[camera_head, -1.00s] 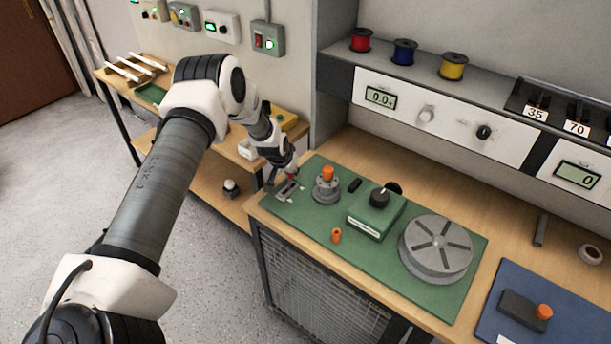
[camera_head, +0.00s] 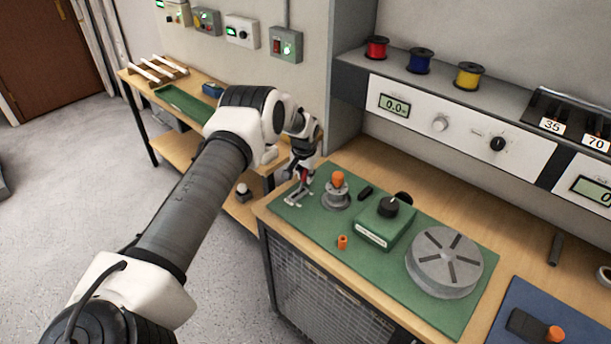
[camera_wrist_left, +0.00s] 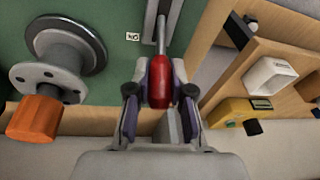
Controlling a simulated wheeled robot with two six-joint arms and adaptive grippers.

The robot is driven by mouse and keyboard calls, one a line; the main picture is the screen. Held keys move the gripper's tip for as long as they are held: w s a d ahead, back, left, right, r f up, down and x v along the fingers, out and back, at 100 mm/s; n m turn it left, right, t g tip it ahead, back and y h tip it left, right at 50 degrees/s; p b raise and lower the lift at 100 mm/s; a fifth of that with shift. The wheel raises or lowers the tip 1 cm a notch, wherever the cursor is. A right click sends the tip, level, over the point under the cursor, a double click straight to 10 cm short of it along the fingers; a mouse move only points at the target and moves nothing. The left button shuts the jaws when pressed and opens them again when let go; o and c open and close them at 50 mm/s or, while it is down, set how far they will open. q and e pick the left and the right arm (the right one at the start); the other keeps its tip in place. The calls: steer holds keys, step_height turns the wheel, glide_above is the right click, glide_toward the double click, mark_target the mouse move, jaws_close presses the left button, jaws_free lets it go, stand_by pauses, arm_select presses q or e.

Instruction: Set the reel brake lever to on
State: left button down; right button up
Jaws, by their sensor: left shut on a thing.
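The reel brake lever has a red grip (camera_wrist_left: 160,82) on a grey metal shaft (camera_wrist_left: 162,35). Its grey base (camera_head: 296,197) sits at the left end of the green mat (camera_head: 320,222). My left gripper (camera_head: 303,178) is over that base, and in the left wrist view its fingers (camera_wrist_left: 160,90) are shut on the red grip from both sides. A small white label (camera_wrist_left: 132,36), reading as an upside-down "ON", lies beside the shaft. The lever's exact angle is hard to tell. My right gripper is not in view.
Right of the lever stand a grey flanged post with an orange top (camera_head: 337,190), a green box with a black knob (camera_head: 386,222) and a grey slotted disc (camera_head: 444,262). A small orange piece (camera_head: 342,242) lies near the mat's front edge. A lower side table (camera_head: 185,105) stands at the left.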

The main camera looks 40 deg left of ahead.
arm_select(q)
steer(key=c, duration=1)
jaws_free()
steer(key=shift+f, duration=0.1)
steer(key=v, duration=1.2)
steer(key=shift+w+d, duration=0.1)
